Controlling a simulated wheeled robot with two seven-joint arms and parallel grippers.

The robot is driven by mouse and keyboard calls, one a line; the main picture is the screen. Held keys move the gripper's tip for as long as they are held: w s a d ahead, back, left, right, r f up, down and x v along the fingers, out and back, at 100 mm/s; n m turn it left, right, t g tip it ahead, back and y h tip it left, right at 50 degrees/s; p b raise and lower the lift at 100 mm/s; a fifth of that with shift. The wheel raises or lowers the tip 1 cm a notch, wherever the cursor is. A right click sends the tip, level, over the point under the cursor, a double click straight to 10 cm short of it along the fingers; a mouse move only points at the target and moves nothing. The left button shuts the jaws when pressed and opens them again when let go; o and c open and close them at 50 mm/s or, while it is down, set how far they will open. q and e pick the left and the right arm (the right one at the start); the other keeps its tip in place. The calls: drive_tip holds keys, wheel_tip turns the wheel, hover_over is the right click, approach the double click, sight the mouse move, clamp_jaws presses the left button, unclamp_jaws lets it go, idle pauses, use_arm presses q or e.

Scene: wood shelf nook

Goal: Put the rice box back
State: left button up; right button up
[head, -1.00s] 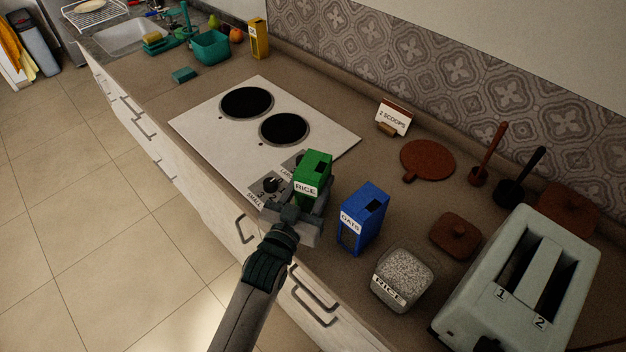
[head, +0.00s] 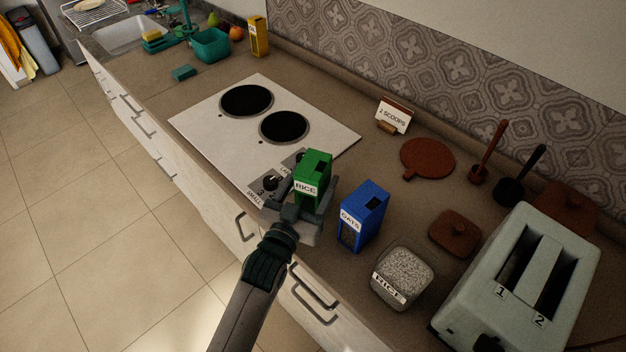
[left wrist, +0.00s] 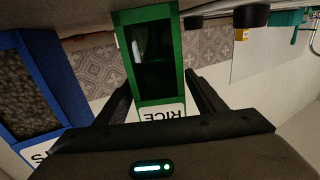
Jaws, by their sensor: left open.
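The green rice box (head: 313,172) stands upright at the counter's front edge, beside the hob's knobs. My left gripper (head: 304,200) is open around it, with one finger on each side. In the left wrist view the rice box (left wrist: 152,60) shows upside down between the fingers, with a gap visible on the right side. Its window looks dark. Whether its base rests fully on the counter is hard to see. My right gripper is not in view.
A blue oats box (head: 362,217) stands close to the right of the gripper. A grain-filled container labelled RICE (head: 403,276) and a toaster (head: 518,285) are further right. The white hob (head: 225,125) lies behind left. A "2 SCOOPS" card (head: 393,117) stands near the wall.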

use_arm(q)
drive_tip(key=b+v, duration=0.3)
drive_tip(key=v, duration=0.9)
drive_tip(key=shift+f, duration=0.1)
drive_tip(key=shift+w+f, duration=0.1)
idle(0.3)
